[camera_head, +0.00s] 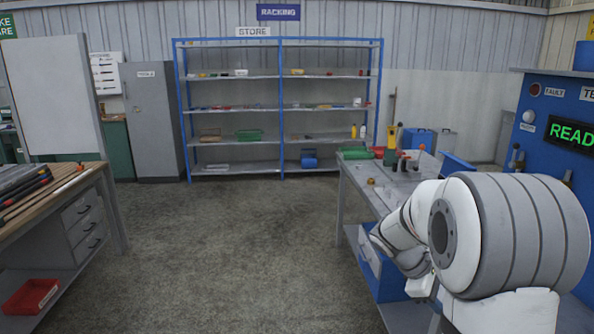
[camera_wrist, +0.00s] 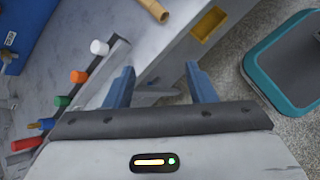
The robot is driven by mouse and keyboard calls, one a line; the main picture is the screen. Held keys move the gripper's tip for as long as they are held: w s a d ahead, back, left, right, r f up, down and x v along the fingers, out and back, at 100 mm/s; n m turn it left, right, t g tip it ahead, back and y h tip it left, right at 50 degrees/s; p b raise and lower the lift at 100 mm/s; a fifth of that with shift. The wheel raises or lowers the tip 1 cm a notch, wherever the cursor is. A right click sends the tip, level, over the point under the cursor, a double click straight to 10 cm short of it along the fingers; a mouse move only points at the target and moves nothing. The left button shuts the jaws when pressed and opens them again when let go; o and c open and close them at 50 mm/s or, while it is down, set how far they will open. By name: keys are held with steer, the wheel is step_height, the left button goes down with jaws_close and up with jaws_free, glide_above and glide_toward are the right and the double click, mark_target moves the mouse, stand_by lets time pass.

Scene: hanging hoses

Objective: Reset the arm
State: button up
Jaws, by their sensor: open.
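My white arm (camera_head: 510,235) fills the lower right of the head view, bent beside the grey workbench and partly covering it. My gripper (camera_wrist: 160,84) shows in the wrist view, with its two blue-grey fingers apart and nothing between them. A grey surface edge and floor lie beyond the fingers. In the head view I cannot make out the fingers.
In the wrist view, a row of coloured ends, including an orange one (camera_wrist: 79,76) and a green one (camera_wrist: 62,101), lies left of my gripper. A blue panel (camera_head: 560,118) stands at right. Blue shelving (camera_head: 281,110) is at the back. The middle floor (camera_head: 235,240) is clear.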

steer(key=s+a+r+m+t+y, duration=0.3)
steer(key=s+a+m+y, duration=0.5)
steer(key=s+a, duration=1)
steer(key=shift+s+m+t+p, duration=0.2)
steer(key=shift+m+t+p, duration=0.15)
steer(key=shift+m+t, duration=0.45)
steer(key=shift+r, duration=0.1)
steer(key=shift+c, duration=0.5)
steer(key=shift+c, duration=1)
